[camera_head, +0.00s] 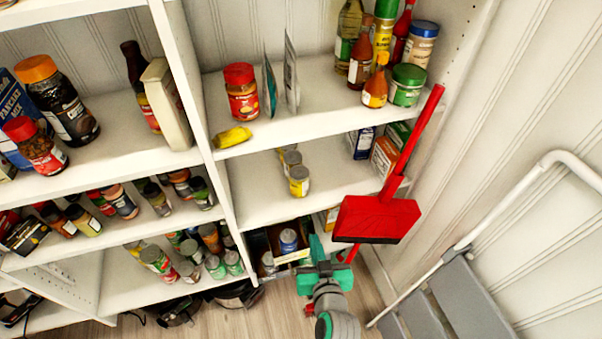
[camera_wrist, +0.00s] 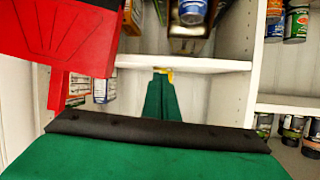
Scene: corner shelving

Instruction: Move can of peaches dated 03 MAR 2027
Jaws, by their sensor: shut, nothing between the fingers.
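My gripper (camera_head: 318,245) is shut and empty, low in front of the right-hand shelf bay in the head view. In the wrist view its green fingers (camera_wrist: 162,95) meet in front of a white shelf edge. A few short cans with yellow labels, the front one clearest (camera_head: 299,181), stand in a row on the middle shelf, above and left of the gripper. No label or date is readable, so I cannot tell which can is the peaches dated 03 MAR 2027. A can (camera_wrist: 192,10) shows at the top of the wrist view, cut off.
A dark crate (camera_head: 262,250) with cans sits below the middle shelf. A grey step ladder (camera_head: 470,300) is at right. The middle shelf's front centre is bare.

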